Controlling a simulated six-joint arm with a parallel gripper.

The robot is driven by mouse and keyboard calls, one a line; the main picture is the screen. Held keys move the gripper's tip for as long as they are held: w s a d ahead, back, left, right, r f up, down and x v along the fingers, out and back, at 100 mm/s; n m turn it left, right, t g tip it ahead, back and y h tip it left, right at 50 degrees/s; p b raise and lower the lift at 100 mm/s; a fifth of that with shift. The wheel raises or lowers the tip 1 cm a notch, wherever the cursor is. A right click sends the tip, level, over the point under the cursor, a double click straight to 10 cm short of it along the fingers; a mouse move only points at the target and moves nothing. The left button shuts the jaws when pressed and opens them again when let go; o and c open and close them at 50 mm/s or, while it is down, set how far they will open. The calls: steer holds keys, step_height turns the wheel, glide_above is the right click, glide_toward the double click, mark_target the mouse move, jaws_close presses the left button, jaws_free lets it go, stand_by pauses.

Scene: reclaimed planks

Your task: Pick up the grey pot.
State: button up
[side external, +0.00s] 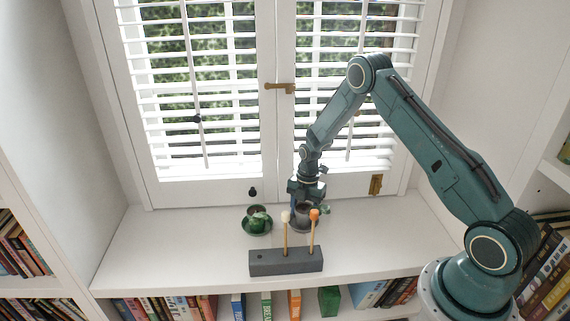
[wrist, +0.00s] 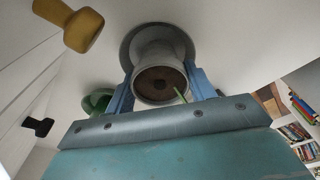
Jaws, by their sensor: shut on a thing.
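The grey pot (wrist: 165,52) sits between the two blue fingers of my gripper (wrist: 163,88) in the wrist view, with dark soil inside and a green stem at its edge. A wider grey saucer (wrist: 128,50) shows around its base. In the side external view the pot (side external: 302,214) is partly hidden behind my gripper (side external: 307,204) and the sticks in front. My gripper is shut on the pot, one finger on each side. I cannot tell whether the pot touches the saucer or is slightly above it.
A green pot (side external: 257,217) on a green saucer (side external: 256,229) stands to the left. A dark grey block (side external: 286,262) with two upright sticks, one cream-tipped (side external: 285,217) and one orange-tipped (side external: 314,214), stands in front. Shuttered windows are behind. The shelf's left side (side external: 170,245) is clear.

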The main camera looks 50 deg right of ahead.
steer(key=shift+r, duration=0.15)
step_height(320, 180, up, 20)
stand_by(0.8)
stand_by(0.7)
steer(key=shift+r, duration=1.4)
steer(key=shift+f, duration=0.1)
steer(key=m, duration=0.2)
glide_toward(302, 210)
steer(key=f, duration=0.5)
steer(key=shift+a+f, duration=0.2)
steer(key=shift+s+f+m, duration=0.1)
steer(key=shift+f+m, duration=0.2)
steer(key=shift+f, duration=0.2)
steer(key=shift+f, duration=0.1)
